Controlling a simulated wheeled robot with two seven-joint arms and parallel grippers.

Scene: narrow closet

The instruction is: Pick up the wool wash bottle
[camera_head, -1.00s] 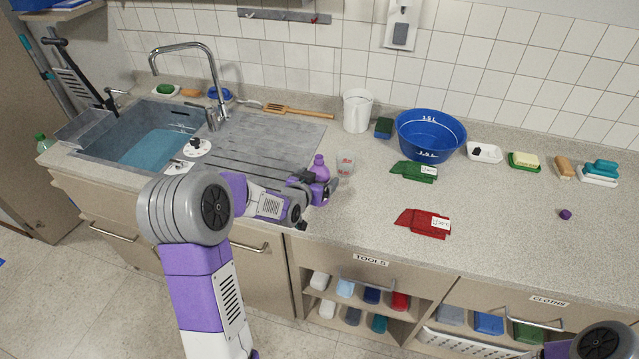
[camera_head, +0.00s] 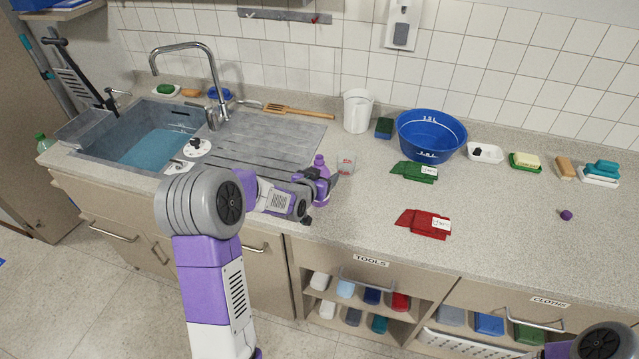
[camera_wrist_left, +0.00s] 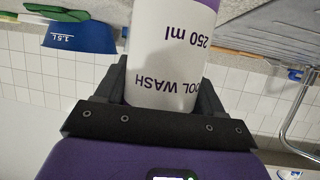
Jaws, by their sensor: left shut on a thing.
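The wool wash bottle (camera_head: 321,168) is purple at the top and stands on the counter at the right edge of the ribbed drainboard. In the left wrist view its white label (camera_wrist_left: 168,60) reads "OOL WASH" and "250 ml". My left gripper (camera_head: 323,186) is shut on the bottle, with one dark finger on each side of it. My right gripper is out of view.
A green cloth (camera_head: 408,170), a red cloth (camera_head: 418,221) and a blue bowl (camera_head: 430,150) lie farther right. The sink (camera_head: 140,135) is at left. The counter's front right is mostly clear.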

